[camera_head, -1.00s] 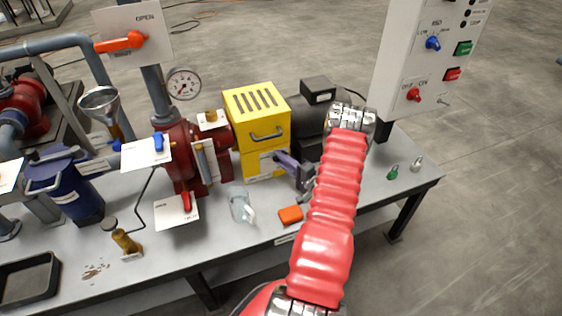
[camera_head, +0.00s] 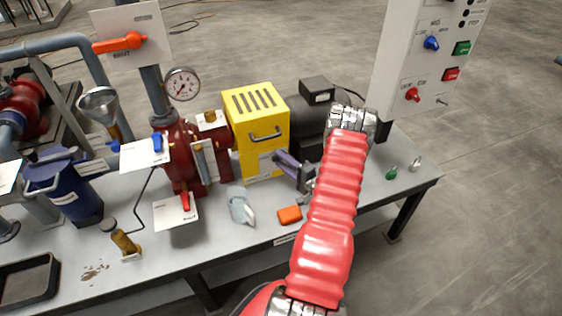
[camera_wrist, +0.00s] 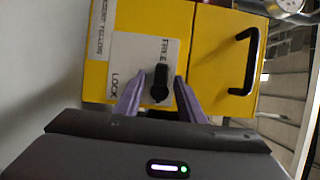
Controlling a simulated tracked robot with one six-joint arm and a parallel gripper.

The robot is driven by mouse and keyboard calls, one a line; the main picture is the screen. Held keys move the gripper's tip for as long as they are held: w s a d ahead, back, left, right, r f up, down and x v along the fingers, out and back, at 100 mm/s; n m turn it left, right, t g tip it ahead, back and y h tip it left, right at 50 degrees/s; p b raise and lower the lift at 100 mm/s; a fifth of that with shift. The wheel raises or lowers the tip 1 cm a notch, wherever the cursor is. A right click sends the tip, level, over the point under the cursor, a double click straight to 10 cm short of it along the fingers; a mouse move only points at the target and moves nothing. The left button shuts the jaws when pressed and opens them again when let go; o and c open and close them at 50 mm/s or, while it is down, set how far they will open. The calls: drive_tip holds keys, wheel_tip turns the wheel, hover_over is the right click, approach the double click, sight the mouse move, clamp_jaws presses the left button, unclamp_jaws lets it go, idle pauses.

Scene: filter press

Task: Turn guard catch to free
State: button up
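The guard (camera_head: 261,110) is a yellow box with a slotted top, in the middle of the head view. In the wrist view its yellow face (camera_wrist: 210,30) carries a white plate (camera_wrist: 130,60) marked FREE and LOCK. The black guard catch (camera_wrist: 160,82) sits on this plate, its length running up and down there, with its upper end just below the word FREE. My gripper (camera_wrist: 160,84) has its purple fingers on either side of the catch, with narrow gaps showing. In the head view my gripper (camera_head: 287,166) is at the guard's front, and the catch is not discernible.
The guard's black handle (camera_wrist: 247,62) is right of the fingers in the wrist view. An orange block (camera_head: 290,214) and a pale clear item (camera_head: 240,207) lie on the bench in front. Red pump parts (camera_head: 185,160) stand left, a control panel (camera_head: 425,60) right.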

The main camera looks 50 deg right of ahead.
drive_tip(key=s+a, duration=0.2)
drive_tip(key=s, duration=1.1)
drive_tip(key=shift+s, duration=0.15)
idle(0.3)
